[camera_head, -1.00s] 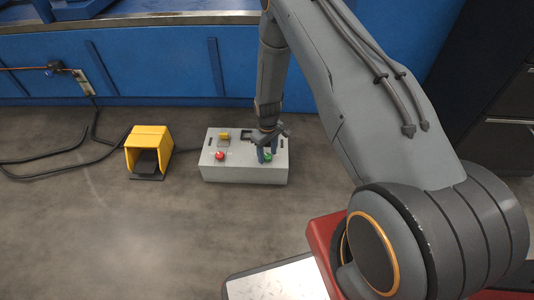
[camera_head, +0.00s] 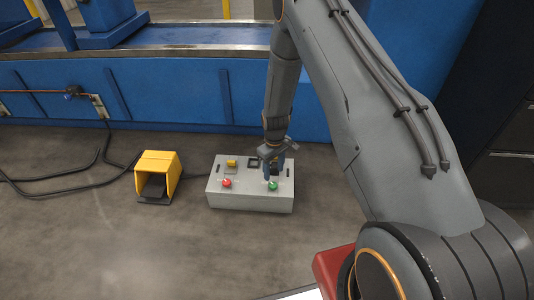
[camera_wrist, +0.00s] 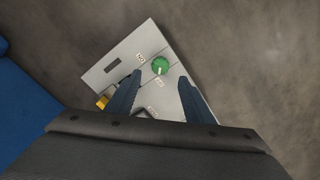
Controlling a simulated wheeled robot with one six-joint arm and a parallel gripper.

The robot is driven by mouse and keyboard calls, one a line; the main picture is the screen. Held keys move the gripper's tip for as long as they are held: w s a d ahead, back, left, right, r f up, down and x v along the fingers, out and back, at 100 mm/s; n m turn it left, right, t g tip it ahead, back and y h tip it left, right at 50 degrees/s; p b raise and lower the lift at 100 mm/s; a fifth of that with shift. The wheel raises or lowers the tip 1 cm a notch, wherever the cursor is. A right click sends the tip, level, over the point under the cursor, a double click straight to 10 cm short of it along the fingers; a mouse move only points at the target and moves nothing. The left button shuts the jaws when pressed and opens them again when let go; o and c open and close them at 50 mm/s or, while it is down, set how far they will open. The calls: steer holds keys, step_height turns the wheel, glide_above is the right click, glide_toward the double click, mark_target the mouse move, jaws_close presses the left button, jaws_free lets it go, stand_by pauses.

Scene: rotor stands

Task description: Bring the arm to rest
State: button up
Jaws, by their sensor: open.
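My gripper (camera_head: 272,164) hangs from my arm, pointing down over the right part of a grey control box on the floor (camera_head: 250,203). In the wrist view my gripper's two blue fingers (camera_wrist: 158,92) are spread apart with nothing held between them. A green knob (camera_wrist: 160,65) on the box shows just beyond and between the fingertips. Whether the fingers touch the box cannot be told. The green knob also shows in the head view (camera_head: 273,185), with a red button (camera_head: 227,183) to its left and a yellow switch (camera_head: 232,163) behind it.
A yellow foot-pedal housing (camera_head: 158,173) stands left of the box. Black cables (camera_head: 70,168) lie on the floor farther left. A blue conveyor frame (camera_head: 190,95) runs behind, and a dark cabinet (camera_head: 505,150) stands at right.

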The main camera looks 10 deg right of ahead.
steer(key=s+a+r, duration=0.5)
steer(key=a+r, duration=0.3)
steer(key=r, duration=0.3)
steer(key=s+a+r, duration=0.5)
steer(key=a+r, duration=0.4)
steer(key=r, duration=0.2)
steer(key=s+a+r, duration=0.1)
steer(key=s+r, duration=0.3)
steer(key=s, duration=0.4)
steer(key=s+a+r+n, duration=0.1)
steer(key=s+a+r, duration=0.1)
steer(key=s+r, duration=0.45)
steer(key=s+a+r, duration=0.1)
steer(key=s+r, duration=0.2)
steer(key=s, duration=0.7)
steer(key=d+r+m+p, duration=0.3)
steer(key=d+r+p, duration=0.7)
steer(key=r+p, duration=0.3)
steer(key=d+r+m+p, duration=0.3)
steer(key=d+r+p, duration=0.8)
steer(key=r+p, duration=0.3)
steer(key=shift+s+m+p, duration=0.2)
steer(key=shift+m+p, duration=0.1)
steer(key=shift+p, duration=0.5)
